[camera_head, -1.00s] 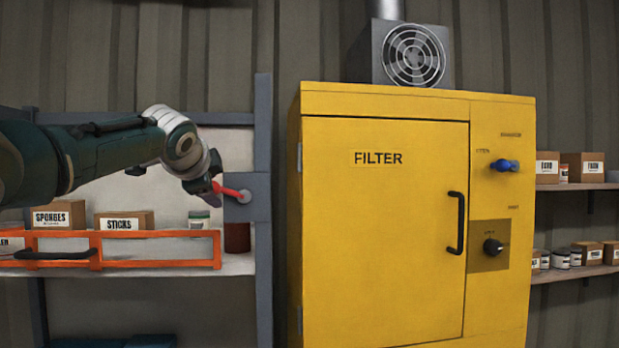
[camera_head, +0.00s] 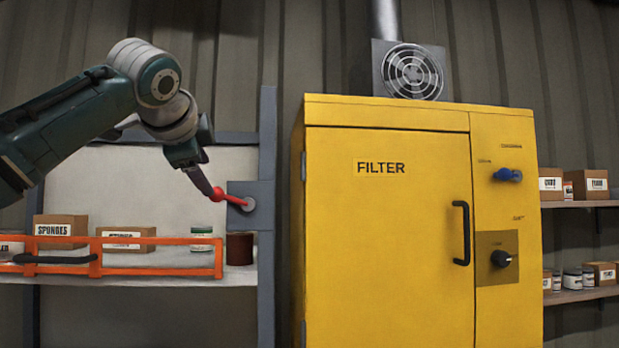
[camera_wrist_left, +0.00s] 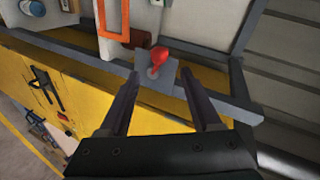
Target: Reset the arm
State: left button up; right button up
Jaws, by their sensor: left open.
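My left gripper (camera_head: 207,186) comes in from the left in the head view, pointing down and right at a red lever (camera_head: 232,199) on a grey plate of the shelf's upright post. Its fingertips are close to the lever's free end; contact cannot be told there. In the left wrist view the gripper (camera_wrist_left: 160,88) is open, its two dark fingers apart. The red lever (camera_wrist_left: 158,60) shows beyond the fingertips, roughly centred between them, on its grey plate (camera_wrist_left: 140,62). My right gripper is not in view.
A yellow filter cabinet (camera_head: 390,250) with a black handle (camera_head: 462,233), blue knob (camera_head: 507,175) and black knob (camera_head: 501,259) stands right of the post. An orange rail (camera_head: 160,241) fronts the left shelf, which holds boxes (camera_head: 60,230) and cans (camera_head: 201,240).

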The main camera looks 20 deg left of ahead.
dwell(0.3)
pick_arm(q)
jog(key=s+d+f+g+h+p, duration=0.1)
jog(key=s+d+f+h, duration=0.1)
jog(key=s+d+f, duration=0.45)
jog(key=s+d+f+n+g+h+p, duration=0.15)
jog(key=d+f, duration=0.25)
jog(key=f, duration=0.5)
jog(key=s+d+f+g+h+p, duration=0.1)
jog(key=s+d+f+p, duration=0.15)
jog(key=d+f, duration=0.35)
jog(key=s+d+f+n+g, duration=0.1)
jog(key=s+f+n, duration=0.1)
jog(key=s, duration=0.6)
jog(key=s+d+f+n+g+h+p, duration=0.1)
jog(key=s+f+n+g, duration=0.1)
jog(key=s, duration=0.6)
jog(key=s+d+f+n+g+p, duration=0.1)
jog(key=s+f, duration=0.3)
jog(key=s, duration=0.4)
jog(key=shift+s+d+n+g+h, duration=0.4)
jog(key=shift+n+g, duration=0.15)
jog(key=shift+n, duration=0.1)
jog(key=shift+f, duration=0.1)
